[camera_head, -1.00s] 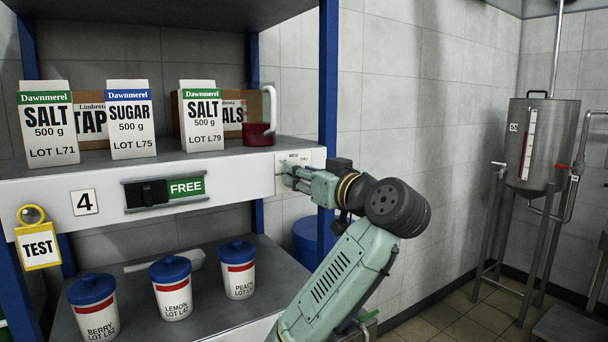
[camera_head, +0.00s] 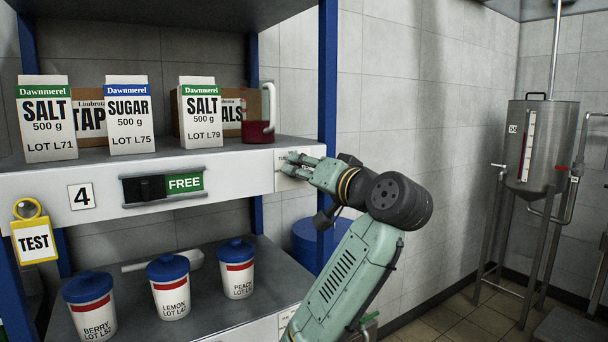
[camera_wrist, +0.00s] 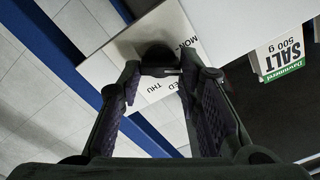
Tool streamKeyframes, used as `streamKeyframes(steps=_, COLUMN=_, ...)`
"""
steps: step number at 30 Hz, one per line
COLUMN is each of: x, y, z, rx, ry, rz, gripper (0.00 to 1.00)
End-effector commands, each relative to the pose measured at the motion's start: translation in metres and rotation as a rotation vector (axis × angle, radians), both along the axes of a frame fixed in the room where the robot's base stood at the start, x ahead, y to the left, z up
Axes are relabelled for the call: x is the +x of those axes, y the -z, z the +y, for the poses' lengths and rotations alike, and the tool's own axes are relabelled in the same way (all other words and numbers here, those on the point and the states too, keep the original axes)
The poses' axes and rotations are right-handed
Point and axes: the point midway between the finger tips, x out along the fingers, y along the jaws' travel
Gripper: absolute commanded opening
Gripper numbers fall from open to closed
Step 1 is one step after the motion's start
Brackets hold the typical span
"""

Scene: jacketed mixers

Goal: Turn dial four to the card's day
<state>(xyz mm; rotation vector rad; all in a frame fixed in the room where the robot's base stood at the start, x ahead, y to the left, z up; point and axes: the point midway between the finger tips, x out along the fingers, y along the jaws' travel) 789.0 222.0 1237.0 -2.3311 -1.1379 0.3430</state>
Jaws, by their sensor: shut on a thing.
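In the wrist view a dark dial knob (camera_wrist: 160,58) sits on a white plate (camera_wrist: 130,48) with day labels around it. "MON" and "THU" read clearly; a label ending in "ED" is partly hidden. My gripper (camera_wrist: 160,74) is shut on the knob, one finger on each side. I cannot tell which day the knob points to. In the head view my gripper (camera_head: 284,166) reaches the right end of the shelf's white front and hides the knob. I cannot make out a card naming a day.
A black slider beside a green FREE sign (camera_head: 185,183) is on the shelf front. Salt and sugar cartons (camera_head: 129,125) and a red-filled jug (camera_head: 259,130) stand above. Several blue-lidded tubs (camera_head: 170,295) stand below. A blue post (camera_head: 328,80) is close to my wrist. A steel mixer (camera_head: 540,145) stands right.

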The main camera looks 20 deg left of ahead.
Motion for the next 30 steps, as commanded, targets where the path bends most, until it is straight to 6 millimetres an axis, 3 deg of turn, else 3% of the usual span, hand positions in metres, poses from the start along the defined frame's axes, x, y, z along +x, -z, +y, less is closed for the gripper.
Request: streamKeyframes(steps=30, x=0.0015, y=0.004, z=-0.0006, rx=0.594, ry=0.0, rz=0.765, gripper=0.04)
